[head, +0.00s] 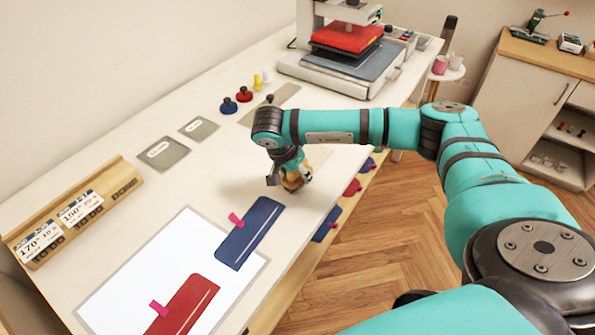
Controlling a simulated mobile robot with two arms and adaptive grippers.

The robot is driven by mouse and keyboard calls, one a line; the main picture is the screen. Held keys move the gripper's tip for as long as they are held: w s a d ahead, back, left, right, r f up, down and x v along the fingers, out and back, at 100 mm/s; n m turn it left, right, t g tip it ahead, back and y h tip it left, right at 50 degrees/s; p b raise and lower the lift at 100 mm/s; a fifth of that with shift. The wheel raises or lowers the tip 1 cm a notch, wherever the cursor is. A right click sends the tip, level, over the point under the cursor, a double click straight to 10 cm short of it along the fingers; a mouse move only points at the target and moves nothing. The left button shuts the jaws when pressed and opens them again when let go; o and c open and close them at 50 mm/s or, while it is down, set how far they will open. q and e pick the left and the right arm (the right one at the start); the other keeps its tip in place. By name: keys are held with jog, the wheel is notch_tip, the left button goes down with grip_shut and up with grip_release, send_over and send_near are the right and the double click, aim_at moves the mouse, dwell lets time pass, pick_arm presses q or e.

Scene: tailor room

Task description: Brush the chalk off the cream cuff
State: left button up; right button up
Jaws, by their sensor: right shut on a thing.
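My right gripper (287,176) points down over the white table, a little behind the blue cuff. It is shut on a small tan and brown thing (295,180), which looks like the brush, though the fingers and arm hide much of it. A pale cream flat piece (318,156), likely the cream cuff, lies partly hidden behind the gripper and under my arm. I cannot tell whether the brush touches it, and no chalk on it can be made out. My left gripper is not in view.
A blue cuff (250,232) and a red cuff (187,306), with pink clips, lie on a white mat (150,262). A wooden sign rail (118,180) stands left. A heat press (345,60) stands at the back. More coloured pieces (328,224) are along the right edge.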

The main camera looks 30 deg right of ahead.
jog(key=shift+f, duration=0.4)
jog(key=shift+d+b, duration=0.1)
jog(key=shift+b, duration=0.2)
jog(key=shift+w+d+r, duration=0.1)
jog(key=shift+w+d, duration=0.2)
jog(key=shift+d, duration=0.3)
jog(key=shift+d+b, duration=0.1)
jog(key=shift+b, duration=0.2)
jog(key=shift+w+d, duration=0.15)
jog(key=shift+d, duration=0.25)
jog(key=shift+d+b, duration=0.2)
jog(key=shift+b, duration=0.1)
jog(key=shift+w+d, duration=0.1)
jog(key=shift+w+d, duration=0.3)
jog(key=shift+d, duration=0.4)
